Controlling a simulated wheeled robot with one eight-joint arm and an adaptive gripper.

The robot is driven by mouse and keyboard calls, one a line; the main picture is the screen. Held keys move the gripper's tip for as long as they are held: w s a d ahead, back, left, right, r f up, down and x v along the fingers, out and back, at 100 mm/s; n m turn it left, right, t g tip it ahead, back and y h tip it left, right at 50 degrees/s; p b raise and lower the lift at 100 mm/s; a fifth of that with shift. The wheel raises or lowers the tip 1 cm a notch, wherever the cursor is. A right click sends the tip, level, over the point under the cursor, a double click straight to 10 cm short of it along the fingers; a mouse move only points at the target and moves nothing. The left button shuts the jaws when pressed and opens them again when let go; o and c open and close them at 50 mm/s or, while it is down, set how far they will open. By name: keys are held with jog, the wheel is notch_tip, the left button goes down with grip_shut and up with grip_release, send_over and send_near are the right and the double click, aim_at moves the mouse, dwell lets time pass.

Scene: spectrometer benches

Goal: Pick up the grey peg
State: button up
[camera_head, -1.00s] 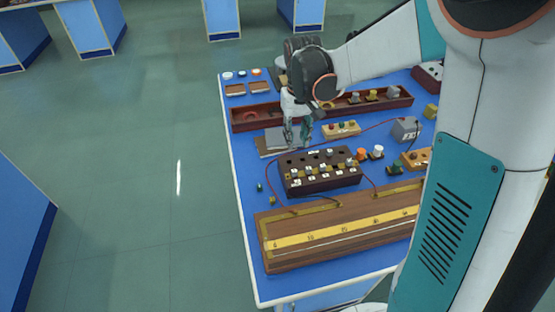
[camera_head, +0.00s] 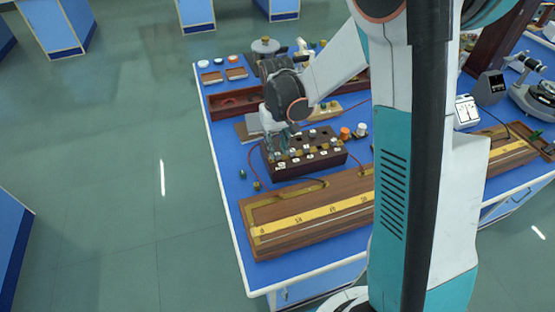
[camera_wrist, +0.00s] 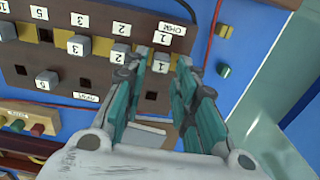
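A dark brown plug box (camera_head: 335,158) with a row of labelled holes and several grey pegs stands on the blue bench. In the wrist view the box (camera_wrist: 110,22) fills the upper left. One grey peg (camera_wrist: 161,62), beside a "1" label, shows between my fingertips. Other grey pegs (camera_wrist: 78,45) sit in the box to its left. My gripper (camera_wrist: 163,66) is open, with a teal finger on each side of that peg; I cannot tell whether they touch it. In the head view my gripper (camera_head: 279,152) is at the left end of the box, partly covering it.
A long wooden scale board (camera_head: 290,222) lies in front of the box. A red-brown rack (camera_head: 235,102) lies behind. Orange and white knobs (camera_head: 345,133) stand to the right. Small loose pieces (camera_wrist: 223,70) lie beside the box, and dark leads cross nearby. Bench edge is at left.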

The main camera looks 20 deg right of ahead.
aim_at(277, 153)
notch_tip(277, 153, down, 2)
jog(key=shift+f, duration=0.15)
grip_shut()
notch_tip(277, 153, up, 23)
jog(key=p, duration=0.8)
dwell(0.5)
